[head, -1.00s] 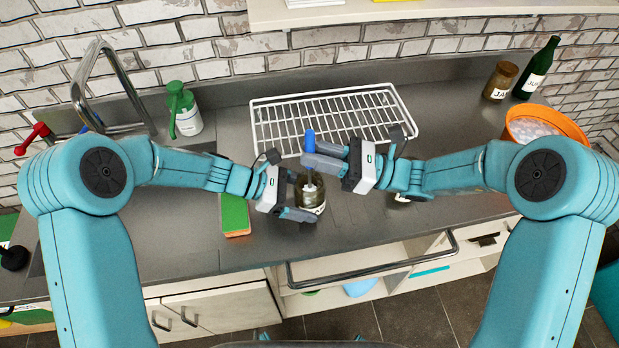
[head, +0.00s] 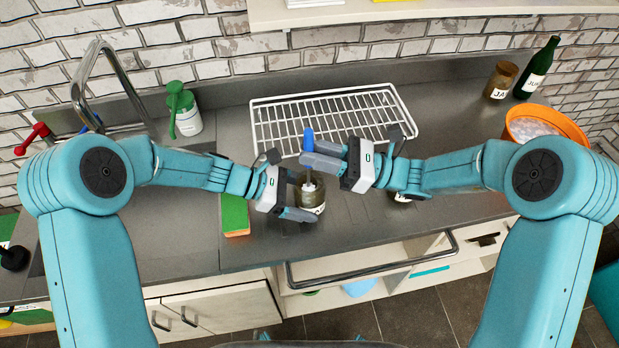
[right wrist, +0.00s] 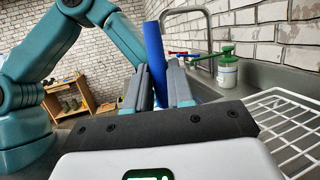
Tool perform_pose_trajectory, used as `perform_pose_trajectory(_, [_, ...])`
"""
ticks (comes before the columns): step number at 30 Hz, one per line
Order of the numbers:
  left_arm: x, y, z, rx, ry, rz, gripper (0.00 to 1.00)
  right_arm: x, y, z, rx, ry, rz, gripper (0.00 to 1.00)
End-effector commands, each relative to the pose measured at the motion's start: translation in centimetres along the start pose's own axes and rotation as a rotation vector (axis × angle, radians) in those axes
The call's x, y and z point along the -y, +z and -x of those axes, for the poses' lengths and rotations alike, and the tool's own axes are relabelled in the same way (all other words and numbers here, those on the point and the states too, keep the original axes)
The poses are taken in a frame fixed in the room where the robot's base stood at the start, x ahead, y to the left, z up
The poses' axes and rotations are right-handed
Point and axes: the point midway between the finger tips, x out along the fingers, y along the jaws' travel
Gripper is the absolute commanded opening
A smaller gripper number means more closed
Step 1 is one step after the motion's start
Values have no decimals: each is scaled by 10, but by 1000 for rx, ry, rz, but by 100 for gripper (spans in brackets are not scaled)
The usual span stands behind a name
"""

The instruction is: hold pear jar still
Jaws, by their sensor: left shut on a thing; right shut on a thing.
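The pear jar (head: 312,204) is a dark brownish glass jar with a pale label, upright on the grey counter. My left gripper (head: 296,196) is shut on the jar from its left side. My right gripper (head: 316,154) is above the jar and shut on a tool with a blue handle (head: 308,140). The tool's pale lower end reaches down into the jar's mouth. The blue handle also stands between my right fingers in the right wrist view (right wrist: 154,55). The contents of the jar are hard to make out.
A white wire rack (head: 262,128) lies behind the jar. A green and orange sponge (head: 235,214) lies to the left. A green-topped bottle (head: 188,122) stands by the tap. An orange bowl (head: 570,126), a brown jar (head: 500,80) and a dark green bottle (head: 540,68) are at the back right.

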Motion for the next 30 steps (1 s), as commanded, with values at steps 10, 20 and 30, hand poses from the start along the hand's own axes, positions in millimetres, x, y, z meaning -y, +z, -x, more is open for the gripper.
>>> perform_pose_trajectory(10, [0,0,0,1,0,-1,64,6,-1,7,-6,-2,-3,0])
perform_pose_trajectory(20, [0,0,0,1,0,-1,64,8,-1,-4,-6,0,-4,0])
perform_pose_trajectory(30, [0,0,0,1,0,0,64,1,1,2,-3,-3,-2,0])
